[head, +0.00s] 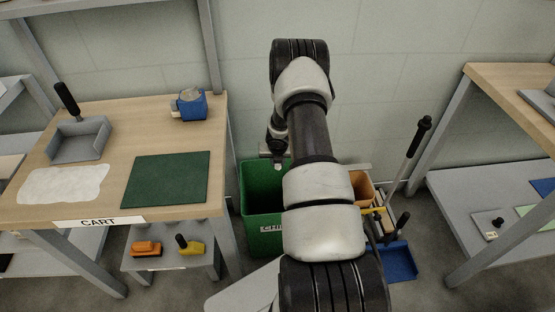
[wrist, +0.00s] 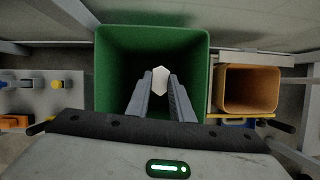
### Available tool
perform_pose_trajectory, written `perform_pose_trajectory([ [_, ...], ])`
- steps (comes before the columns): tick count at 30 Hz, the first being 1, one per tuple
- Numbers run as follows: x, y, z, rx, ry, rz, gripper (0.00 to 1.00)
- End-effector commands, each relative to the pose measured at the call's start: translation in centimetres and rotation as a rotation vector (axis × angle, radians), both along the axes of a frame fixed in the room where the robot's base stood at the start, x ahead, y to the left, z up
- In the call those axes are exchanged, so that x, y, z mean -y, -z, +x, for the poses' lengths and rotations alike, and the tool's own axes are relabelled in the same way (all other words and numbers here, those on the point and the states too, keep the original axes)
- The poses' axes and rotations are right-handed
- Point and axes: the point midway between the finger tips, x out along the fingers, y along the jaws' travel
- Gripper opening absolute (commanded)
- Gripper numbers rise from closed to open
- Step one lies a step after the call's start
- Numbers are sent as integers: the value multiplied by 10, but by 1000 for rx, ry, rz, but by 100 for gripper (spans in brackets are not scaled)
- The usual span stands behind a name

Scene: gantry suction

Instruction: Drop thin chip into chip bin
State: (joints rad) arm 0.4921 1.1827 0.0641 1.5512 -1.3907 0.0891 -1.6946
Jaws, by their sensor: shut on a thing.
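The chip bin (head: 258,195) is a green, open-topped bin on the floor right of the cart, with a partly hidden white label beginning "CHI". In the wrist view the green bin (wrist: 104,70) opens below my gripper, its inside dark. My gripper (wrist: 160,78) is over the bin opening, its two grey fingers pointing down into view. The thin chip (wrist: 160,79), a small pale hexagonal piece, is held between the fingertips. In the head view my gripper (head: 278,160) is small and partly hidden by my arm, above the bin's back part.
An orange bin (wrist: 272,88) stands just right of the green one. The cart table (head: 120,165) on the left holds a grey dustpan-like tray (head: 80,140), a blue device (head: 190,104) and a green mat (head: 167,180). A blue dustpan (head: 400,262) lies right of my arm.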

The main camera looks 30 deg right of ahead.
Motion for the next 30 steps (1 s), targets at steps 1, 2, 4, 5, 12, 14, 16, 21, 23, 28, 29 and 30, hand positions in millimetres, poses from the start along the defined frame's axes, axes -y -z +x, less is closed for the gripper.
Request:
perform_pose_trajectory([
  [1, 0, 11, 0, 0, 1, 0, 0],
  [2, 0, 15, 0, 0, 1, 0, 0],
  [4, 0, 24, 0, 0, 2, 0, 0],
  [5, 0, 27, 0, 0, 3, 0, 0],
  [12, 1, 48, 0, 0, 4, 0, 0],
  [14, 1, 49, 0, 0, 4, 0, 0],
  [16, 1, 49, 0, 0, 4, 0, 0],
  [21, 1, 48, 0, 0, 4, 0, 0],
  [23, 1, 48, 0, 0, 4, 0, 29],
  [28, 0, 48, 0, 0, 4, 0, 42],
  [29, 0, 48, 0, 0, 4, 0, 42],
  [30, 0, 48, 0, 0, 4, 0, 42],
])
